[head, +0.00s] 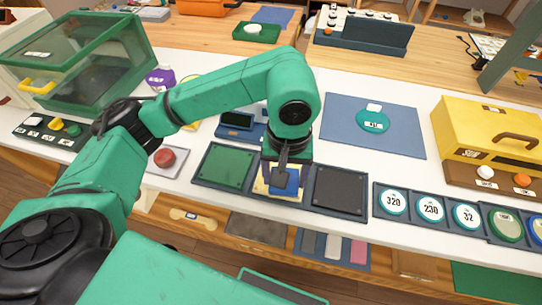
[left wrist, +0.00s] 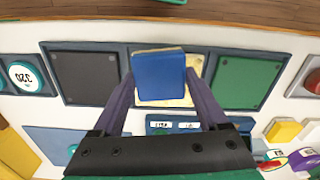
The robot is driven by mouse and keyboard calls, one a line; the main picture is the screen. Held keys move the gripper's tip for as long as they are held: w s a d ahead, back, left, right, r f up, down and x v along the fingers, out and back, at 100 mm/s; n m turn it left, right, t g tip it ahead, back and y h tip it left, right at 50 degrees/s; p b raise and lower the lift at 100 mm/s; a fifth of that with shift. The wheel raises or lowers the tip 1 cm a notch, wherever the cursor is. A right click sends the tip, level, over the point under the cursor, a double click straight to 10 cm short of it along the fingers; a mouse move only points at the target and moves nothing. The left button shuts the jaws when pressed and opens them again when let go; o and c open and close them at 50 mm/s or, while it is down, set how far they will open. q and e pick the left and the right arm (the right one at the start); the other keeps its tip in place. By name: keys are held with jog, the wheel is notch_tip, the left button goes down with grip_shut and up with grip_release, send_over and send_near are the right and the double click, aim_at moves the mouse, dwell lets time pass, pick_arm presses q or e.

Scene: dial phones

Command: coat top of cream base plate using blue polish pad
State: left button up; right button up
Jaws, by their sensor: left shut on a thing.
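The blue polish pad (head: 284,182) is held between the two fingers of my left gripper (head: 282,172). In the left wrist view the pad (left wrist: 159,77) fills the space between the fingertips. The cream base plate (head: 262,187) lies directly below, in the middle recess of a dark tray, mostly hidden by the pad and gripper. Its cream edge also shows beside the pad in the left wrist view (left wrist: 194,65). I cannot tell whether the pad touches the plate. My right gripper is in neither view.
A green plate (head: 226,168) and a dark grey plate (head: 340,190) flank the cream one. Numbered dials (head: 430,209) stand to the right. A blue mat (head: 405,142) with a teal dial (head: 373,123) lies behind. A red button (head: 165,158) is at left.

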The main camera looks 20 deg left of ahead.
pick_arm(q)
jog(key=shift+w+r+p, duration=0.15)
jog(key=shift+r+p, duration=0.2)
jog(key=shift+r, duration=0.55)
notch_tip(320, 180, up, 2)
jog(key=shift+r+p, duration=0.2)
jog(key=shift+p, duration=0.4)
jog(key=shift+r, duration=0.55)
